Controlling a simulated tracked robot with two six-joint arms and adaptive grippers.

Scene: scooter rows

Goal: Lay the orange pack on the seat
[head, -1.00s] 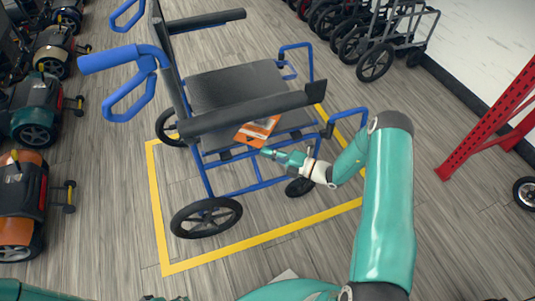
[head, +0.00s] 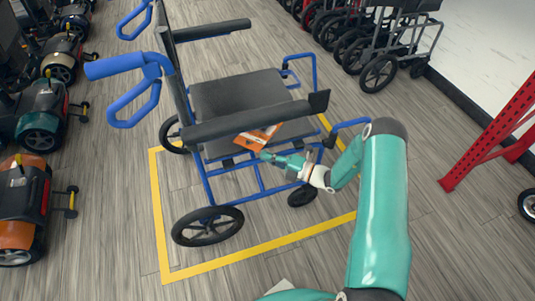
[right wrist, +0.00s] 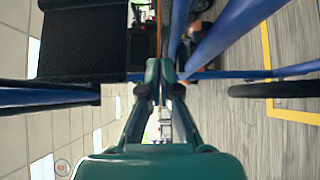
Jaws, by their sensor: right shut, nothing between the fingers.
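The orange pack (head: 257,138), with white and grey markings, lies at the near side of the black seat (head: 240,92) of a blue-framed wheelchair. The armrest hides part of the pack. My right gripper (head: 264,155) is shut and empty, its tip just below the pack's near edge; whether they touch is unclear. In the right wrist view, the closed fingers (right wrist: 160,75) point between the dark seat (right wrist: 85,42) and the blue frame tubes. I cannot clearly make out the pack there. My left gripper is out of view.
The near armrest (head: 250,118) crosses above the pack. A yellow floor outline (head: 260,246) surrounds the wheelchair. Scooters (head: 40,125) line the left, folded wheeled frames (head: 385,45) stand at the back right, and a red rack (head: 490,135) stands right. Floor in front is clear.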

